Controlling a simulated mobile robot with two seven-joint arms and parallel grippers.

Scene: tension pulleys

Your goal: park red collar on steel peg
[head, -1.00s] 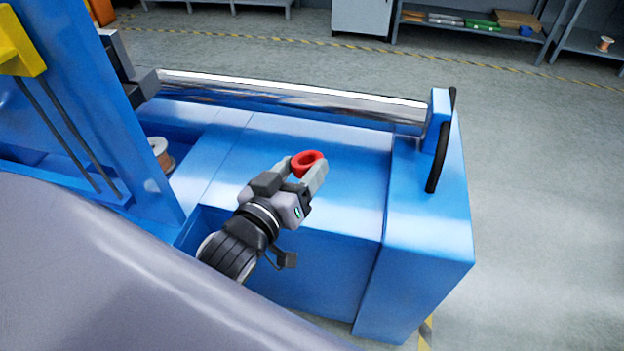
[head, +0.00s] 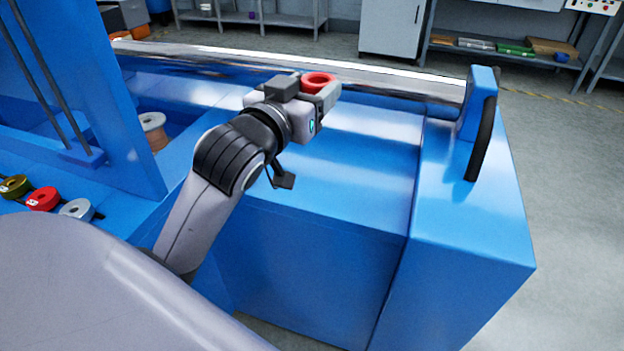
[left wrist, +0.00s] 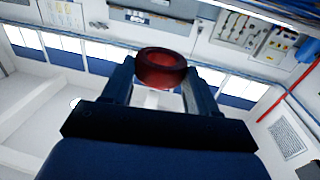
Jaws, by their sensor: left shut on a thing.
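The red collar (head: 319,78) is held in my left gripper (head: 315,90), its round opening facing up. The gripper is shut on it, with one finger on each side, above the blue machine bed and in front of the long chrome bar. In the left wrist view the collar (left wrist: 162,70) sits between the two fingertips (left wrist: 160,78). I cannot tell which part is the steel peg. My right gripper is not in view.
A chrome bar (head: 390,77) runs along the back to a blue end block (head: 477,100) with a black rim. A copper-coloured spool (head: 153,131) stands by the blue upright at left. The blue top (head: 350,170) right of my arm is clear.

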